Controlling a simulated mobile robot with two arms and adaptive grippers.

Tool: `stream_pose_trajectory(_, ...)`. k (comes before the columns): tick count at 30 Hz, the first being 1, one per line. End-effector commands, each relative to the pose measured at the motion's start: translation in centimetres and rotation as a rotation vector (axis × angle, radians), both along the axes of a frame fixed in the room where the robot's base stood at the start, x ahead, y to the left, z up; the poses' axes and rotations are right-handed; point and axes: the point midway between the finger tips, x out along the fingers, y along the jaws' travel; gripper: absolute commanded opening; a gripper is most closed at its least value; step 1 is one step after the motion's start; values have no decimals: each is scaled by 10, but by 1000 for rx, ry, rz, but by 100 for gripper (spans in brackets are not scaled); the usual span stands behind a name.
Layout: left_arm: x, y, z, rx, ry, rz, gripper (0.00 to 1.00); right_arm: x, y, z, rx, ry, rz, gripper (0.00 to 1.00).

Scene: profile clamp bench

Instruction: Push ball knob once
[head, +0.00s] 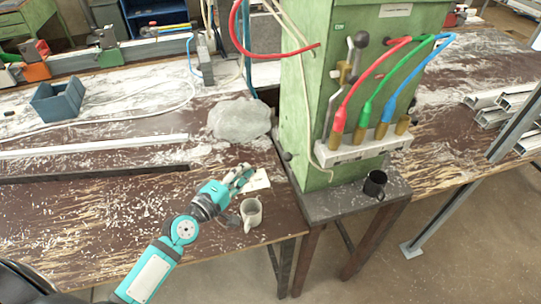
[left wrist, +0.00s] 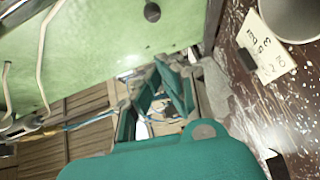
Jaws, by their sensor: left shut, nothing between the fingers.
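A dark ball knob (head: 361,40) tops an upright lever on the front of the green cabinet (head: 303,110) in the head view. My left gripper (head: 243,177) is low over the brown table, left of the cabinet and well below the ball knob, apart from it. Its teal fingers also show in the left wrist view (left wrist: 160,95), shut with nothing held. That view shows the green cabinet wall (left wrist: 90,50) with a small dark round piece (left wrist: 152,12); the lever's ball knob cannot be made out there. My right gripper is out of view.
A pale mug (head: 251,214) stands just beside my left gripper, near a paper tag (head: 257,181). A black mug (head: 375,184) stands on the cabinet's ledge. Red, green and blue hoses (head: 387,80) crowd the lever's right side. A crumpled translucent bag (head: 240,119) lies behind the gripper.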

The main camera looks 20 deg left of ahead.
Motion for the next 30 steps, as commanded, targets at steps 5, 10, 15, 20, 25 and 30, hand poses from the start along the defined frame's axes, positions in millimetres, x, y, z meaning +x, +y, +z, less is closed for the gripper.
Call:
stream_pose_trajectory(5, 40, -12, 1, -1, -2, -1, 0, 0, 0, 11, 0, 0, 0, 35)
stream_pose_trajectory(10, 63, -30, -2, -4, 1, -2, 0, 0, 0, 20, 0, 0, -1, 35)
stream_pose_trajectory(15, 72, -46, -6, -1, 0, -1, 0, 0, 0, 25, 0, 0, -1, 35)
stream_pose_trajectory(20, 74, -52, -8, 1, 1, -1, 0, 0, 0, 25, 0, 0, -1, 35)
stream_pose_trajectory(25, 74, -53, -9, 1, 1, -1, 0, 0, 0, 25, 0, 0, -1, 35)
stream_pose_trajectory(30, 75, -54, -8, 1, 0, -1, 0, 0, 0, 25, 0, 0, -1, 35)
